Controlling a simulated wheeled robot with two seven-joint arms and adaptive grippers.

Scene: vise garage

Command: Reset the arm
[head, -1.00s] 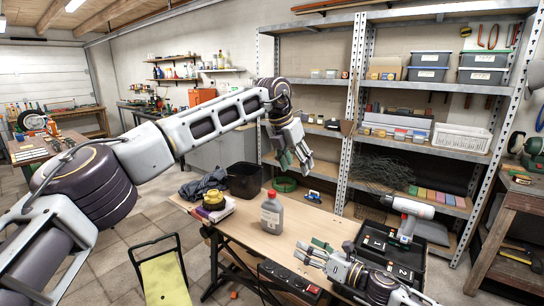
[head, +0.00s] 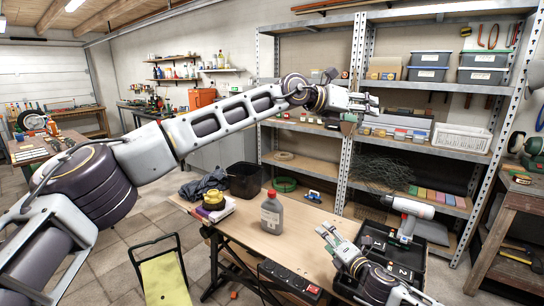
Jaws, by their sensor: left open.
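My left arm reaches in from the left, stretched across the picture. Its gripper (head: 366,104) is in front of the shelving, level with the middle shelf, pointing right; it is open and empty. My right gripper (head: 330,232) is low at the right, over the right end of the wooden workbench (head: 245,232), with its fingers pointing up and left. The view is too small to tell how far its fingers are apart. Nothing shows between them.
On the workbench are a grey bottle with a red cap (head: 271,213), a yellow round item (head: 213,200) and a black bin (head: 244,180) at its back. Metal shelving (head: 350,150) fills the back right.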

